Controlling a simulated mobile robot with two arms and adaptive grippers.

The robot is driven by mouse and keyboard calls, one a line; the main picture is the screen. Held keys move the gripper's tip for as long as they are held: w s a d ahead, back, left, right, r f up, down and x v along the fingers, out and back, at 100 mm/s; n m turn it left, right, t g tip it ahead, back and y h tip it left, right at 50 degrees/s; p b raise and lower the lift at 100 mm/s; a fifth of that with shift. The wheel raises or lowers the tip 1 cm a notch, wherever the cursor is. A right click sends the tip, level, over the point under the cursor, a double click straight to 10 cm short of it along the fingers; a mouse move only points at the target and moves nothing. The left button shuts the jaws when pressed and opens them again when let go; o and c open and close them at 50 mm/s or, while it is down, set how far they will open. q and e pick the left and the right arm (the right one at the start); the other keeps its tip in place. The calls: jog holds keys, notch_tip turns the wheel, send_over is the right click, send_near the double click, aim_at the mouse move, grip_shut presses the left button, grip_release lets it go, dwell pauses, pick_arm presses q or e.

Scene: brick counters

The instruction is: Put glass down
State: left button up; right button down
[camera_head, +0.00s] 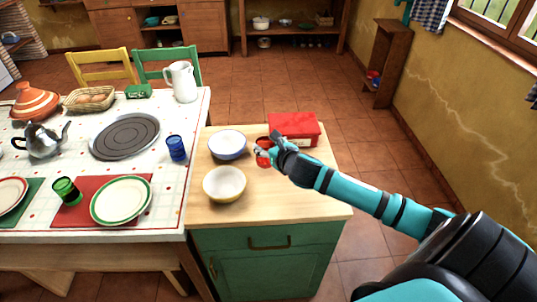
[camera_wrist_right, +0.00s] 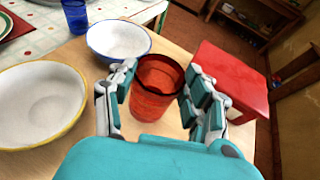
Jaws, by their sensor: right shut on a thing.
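A red glass (camera_wrist_right: 157,92) is upright between the two fingers of my right gripper (camera_wrist_right: 160,85) in the right wrist view. In the head view the red glass (camera_head: 263,158) shows partly behind my right gripper (camera_head: 270,148), over the wooden top of the green cabinet (camera_head: 290,195). The right gripper is shut on the glass. I cannot tell whether the base of the glass touches the wood. My left gripper is in neither view.
A blue-rimmed bowl (camera_head: 228,145) and a yellow-rimmed bowl (camera_head: 224,185) stand left of the glass. A red box (camera_head: 294,128) is close behind, to the right. The laid table (camera_head: 195,110) adjoins on the left, with a blue glass (camera_head: 176,149). The cabinet top's front right is clear.

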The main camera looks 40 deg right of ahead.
aim_at(268, 164)
jog(key=shift+f, duration=1.7)
jog(key=shift+s+f, duration=0.1)
jog(key=shift+f, duration=0.05)
jog(key=c, duration=0.5)
grip_release()
jog(key=shift+c, duration=0.2)
